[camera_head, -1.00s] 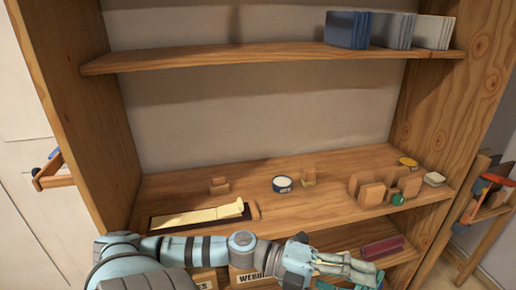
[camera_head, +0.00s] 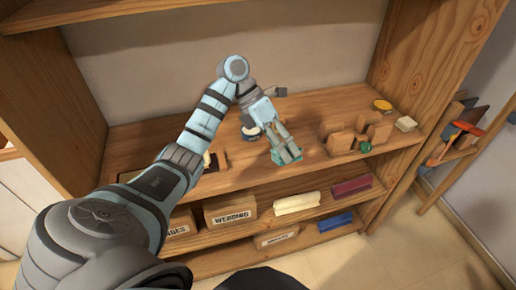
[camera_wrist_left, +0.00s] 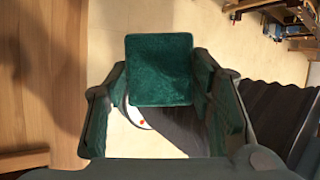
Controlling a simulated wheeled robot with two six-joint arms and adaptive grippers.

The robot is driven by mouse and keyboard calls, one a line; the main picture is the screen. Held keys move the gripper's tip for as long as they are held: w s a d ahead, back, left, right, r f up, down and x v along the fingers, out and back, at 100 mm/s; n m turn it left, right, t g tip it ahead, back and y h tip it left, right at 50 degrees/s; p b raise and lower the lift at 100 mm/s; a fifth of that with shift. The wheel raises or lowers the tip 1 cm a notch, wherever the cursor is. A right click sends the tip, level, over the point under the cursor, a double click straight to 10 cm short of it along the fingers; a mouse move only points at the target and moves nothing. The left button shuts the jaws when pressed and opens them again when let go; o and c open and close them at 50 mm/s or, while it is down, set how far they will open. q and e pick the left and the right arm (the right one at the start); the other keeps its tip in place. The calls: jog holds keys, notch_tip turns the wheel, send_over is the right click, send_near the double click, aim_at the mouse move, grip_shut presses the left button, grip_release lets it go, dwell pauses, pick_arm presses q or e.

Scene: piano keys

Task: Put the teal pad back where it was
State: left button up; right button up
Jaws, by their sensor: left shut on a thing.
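My left gripper (camera_head: 287,155) is over the front edge of the middle shelf (camera_head: 240,180) in the head view, pointing down and toward the front. It is shut on the teal pad. In the left wrist view the teal pad (camera_wrist_left: 160,70) is a dark green-teal, nearly square piece between the fingers (camera_wrist_left: 160,100). In the head view a teal patch shows at the fingertips, but pad and fingertips are hard to tell apart there. My right gripper is not in view.
A round tin (camera_head: 250,130) stands behind the gripper, partly hidden by my arm. Wooden blocks (camera_head: 340,142), a green piece (camera_head: 365,147), a yellow disc (camera_head: 383,105) and a cream block (camera_head: 405,124) stand at right. Labelled boxes (camera_head: 230,211) fill the lower shelf's left.

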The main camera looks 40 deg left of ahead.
pick_arm(q)
jog(key=w+a+r+m+t+y+p, duration=0.1)
jog(key=w+a+r+m+y+p, duration=0.15)
jog(key=a, duration=0.35)
notch_tip(320, 180, up, 4)
jog(key=t+y, duration=0.2)
send_over(260, 163)
jog(key=s, duration=0.2)
jog(key=shift+y, duration=0.25)
jog(key=f+b, duration=0.3)
jog(key=f, duration=0.3)
jog(key=f+b, duration=0.3)
jog(key=f, duration=0.4)
jog(key=a+f+b, duration=0.1)
jog(key=f+b, duration=0.3)
jog(key=f, duration=0.2)
jog(key=shift+w+f, duration=0.2)
jog(key=shift+w, duration=0.15)
jog(key=o, duration=1.1)
